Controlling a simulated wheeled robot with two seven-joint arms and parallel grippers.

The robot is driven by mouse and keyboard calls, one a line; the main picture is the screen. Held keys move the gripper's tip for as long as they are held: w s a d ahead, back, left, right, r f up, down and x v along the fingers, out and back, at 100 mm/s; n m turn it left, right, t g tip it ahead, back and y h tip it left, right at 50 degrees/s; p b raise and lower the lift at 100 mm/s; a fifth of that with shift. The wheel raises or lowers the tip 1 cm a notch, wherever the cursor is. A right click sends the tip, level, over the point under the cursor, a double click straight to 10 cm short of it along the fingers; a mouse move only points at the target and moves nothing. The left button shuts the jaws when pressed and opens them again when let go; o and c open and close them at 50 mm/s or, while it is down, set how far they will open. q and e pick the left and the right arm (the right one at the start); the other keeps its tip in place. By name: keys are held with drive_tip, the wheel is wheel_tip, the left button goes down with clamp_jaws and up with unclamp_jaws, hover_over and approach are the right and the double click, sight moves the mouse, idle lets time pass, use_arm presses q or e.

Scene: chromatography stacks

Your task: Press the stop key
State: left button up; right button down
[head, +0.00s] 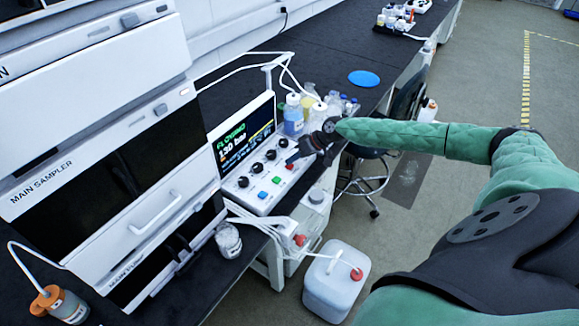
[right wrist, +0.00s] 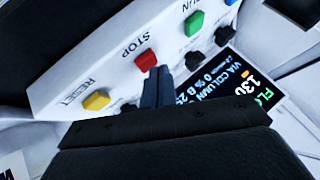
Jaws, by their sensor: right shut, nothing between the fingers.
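The stop key is a red square button (right wrist: 146,60) labelled STOP on a white control panel (right wrist: 75,60) in the right wrist view. In the head view a red spot of it shows (head: 290,166) beside my gripper's tips. My right gripper (head: 292,158) is shut and empty, reaching in from the right over the panel. In the right wrist view its dark fingertips (right wrist: 157,74) are right beside the red key's edge; I cannot tell whether they touch it. My left gripper is not in view.
A yellow RESET key (right wrist: 97,100) and a green RUN key (right wrist: 196,21) flank the red one. A blue key (head: 261,194), black knobs (head: 256,168) and a lit screen (head: 244,138) are close by. Bottles (head: 293,116) stand behind the panel.

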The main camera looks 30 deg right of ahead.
sight(293, 165)
drive_tip(key=shift+f+b, duration=0.4)
drive_tip(key=shift+f, duration=0.05)
idle(1.0)
idle(0.3)
drive_tip(key=shift+r+p, duration=0.5)
drive_tip(key=shift+r, duration=0.4)
drive_tip(key=shift+r, duration=0.15)
drive_tip(key=shift+r+p, duration=1.35)
drive_tip(key=shift+r, duration=1.05)
